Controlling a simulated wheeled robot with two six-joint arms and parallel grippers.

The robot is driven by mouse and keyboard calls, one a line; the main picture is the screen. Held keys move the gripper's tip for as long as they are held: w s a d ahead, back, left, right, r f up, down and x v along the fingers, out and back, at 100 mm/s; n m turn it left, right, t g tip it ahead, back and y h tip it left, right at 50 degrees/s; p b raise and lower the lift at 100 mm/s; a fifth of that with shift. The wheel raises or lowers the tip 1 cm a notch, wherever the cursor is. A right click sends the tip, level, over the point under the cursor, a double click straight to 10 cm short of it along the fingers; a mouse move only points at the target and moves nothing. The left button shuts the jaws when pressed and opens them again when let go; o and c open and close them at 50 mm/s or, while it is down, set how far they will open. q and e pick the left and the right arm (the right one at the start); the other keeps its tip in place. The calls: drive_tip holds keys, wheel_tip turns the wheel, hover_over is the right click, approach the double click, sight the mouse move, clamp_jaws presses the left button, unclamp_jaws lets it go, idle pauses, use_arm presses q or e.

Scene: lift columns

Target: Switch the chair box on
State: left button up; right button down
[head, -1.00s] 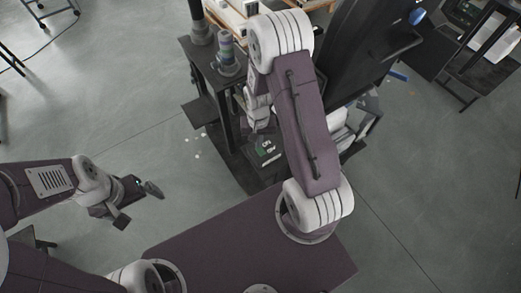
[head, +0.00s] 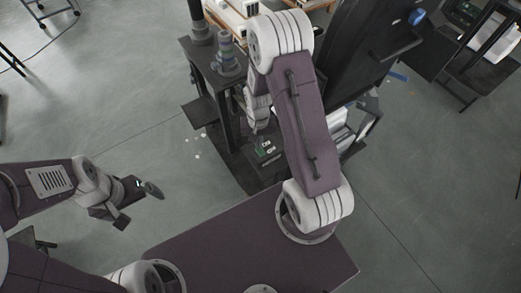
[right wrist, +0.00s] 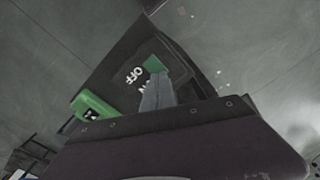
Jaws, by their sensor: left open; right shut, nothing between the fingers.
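The chair box is a dark box (head: 272,160) low in the middle of the head view, with white lettering and a green part on its top. In the right wrist view the box face (right wrist: 178,66) shows "OFF" lettering, a green patch beside it, and a larger green piece (right wrist: 95,106) at the left. My right gripper (head: 259,132) is shut and empty, pointing down at the box. Its grey fingers (right wrist: 157,95) cover part of the lettering and end at the green patch; I cannot tell whether they touch. My left gripper (head: 137,206) is open and empty, away at the left.
A dark chair-like structure (head: 365,45) stands close to the right of my right arm. A dark table (head: 195,60) with stacked round parts (head: 227,58) stands to its left. Small pale bits lie on the floor left of the box. The floor around my left gripper is clear.

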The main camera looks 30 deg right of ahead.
drive_tip(key=shift+f+b, duration=0.7)
drive_tip(key=shift+f, duration=0.2)
idle(0.9)
drive_tip(key=shift+r, duration=0.1)
wheel_tip(320, 180, up, 7)
drive_tip(key=p, duration=0.6)
drive_tip(key=shift+p, duration=0.3)
